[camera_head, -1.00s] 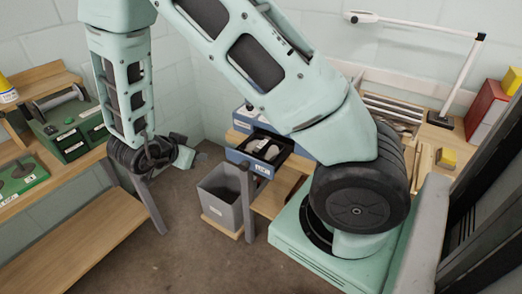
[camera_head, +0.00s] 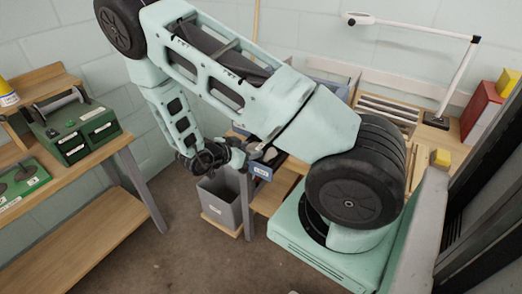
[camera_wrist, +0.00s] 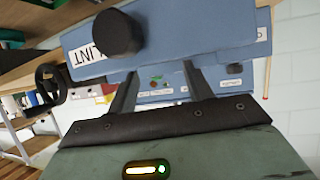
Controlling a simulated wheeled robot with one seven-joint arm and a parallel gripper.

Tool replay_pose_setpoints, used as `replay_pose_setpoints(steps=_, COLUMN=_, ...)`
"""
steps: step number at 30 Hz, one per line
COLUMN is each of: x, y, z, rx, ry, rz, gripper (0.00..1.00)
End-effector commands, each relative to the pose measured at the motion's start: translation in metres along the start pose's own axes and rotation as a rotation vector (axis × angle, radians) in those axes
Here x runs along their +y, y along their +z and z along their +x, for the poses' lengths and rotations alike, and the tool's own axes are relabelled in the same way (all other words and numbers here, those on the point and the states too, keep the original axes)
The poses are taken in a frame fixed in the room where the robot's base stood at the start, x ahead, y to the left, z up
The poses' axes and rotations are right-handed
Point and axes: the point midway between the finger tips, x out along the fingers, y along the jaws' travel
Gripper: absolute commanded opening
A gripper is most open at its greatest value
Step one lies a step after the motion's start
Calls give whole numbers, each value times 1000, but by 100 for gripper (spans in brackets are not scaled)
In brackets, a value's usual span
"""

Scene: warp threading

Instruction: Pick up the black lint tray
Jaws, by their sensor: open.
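I cannot clearly make out the black lint tray now. A dark shape (camera_head: 279,158) shows in the open blue drawer (camera_head: 262,170), but I cannot tell whether it is the tray. In the wrist view the blue drawer front (camera_wrist: 205,42) has a label reading LINT and a round black knob (camera_wrist: 118,34), and fills the upper middle. My gripper (camera_wrist: 158,75) is open, its two fingers apart with nothing seen between them. In the head view my gripper (camera_head: 238,158) is at the drawer's left side, partly hidden by my own wrist.
A wooden bench (camera_head: 50,165) with a green drawer box (camera_head: 85,130) is at the left. A lamp (camera_head: 455,75) and red box (camera_head: 482,108) stand on the right bench. Open floor lies in front.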

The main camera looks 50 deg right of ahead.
Motion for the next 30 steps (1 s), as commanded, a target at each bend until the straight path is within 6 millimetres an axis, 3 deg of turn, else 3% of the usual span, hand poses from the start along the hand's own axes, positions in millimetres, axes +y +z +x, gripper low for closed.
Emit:
replay_pose_setpoints(steps=5, x=-1, y=-3, z=12, rx=2, ry=2, rz=-1, gripper=51)
replay_pose_setpoints(steps=13, x=-4, y=-3, z=48, rx=1, ry=2, rz=0, gripper=51)
replay_pose_setpoints(steps=22, x=-5, y=-1, z=55, rx=0, ry=-1, rz=1, gripper=51)
replay_pose_setpoints(steps=23, x=-5, y=-1, z=55, rx=0, ry=-1, rz=1, gripper=48)
replay_pose_setpoints(steps=28, x=-5, y=-1, z=54, rx=0, ry=-1, rz=1, gripper=1)
replay_pose_setpoints(steps=30, x=-5, y=-1, z=54, rx=0, ry=-1, rz=1, gripper=0)
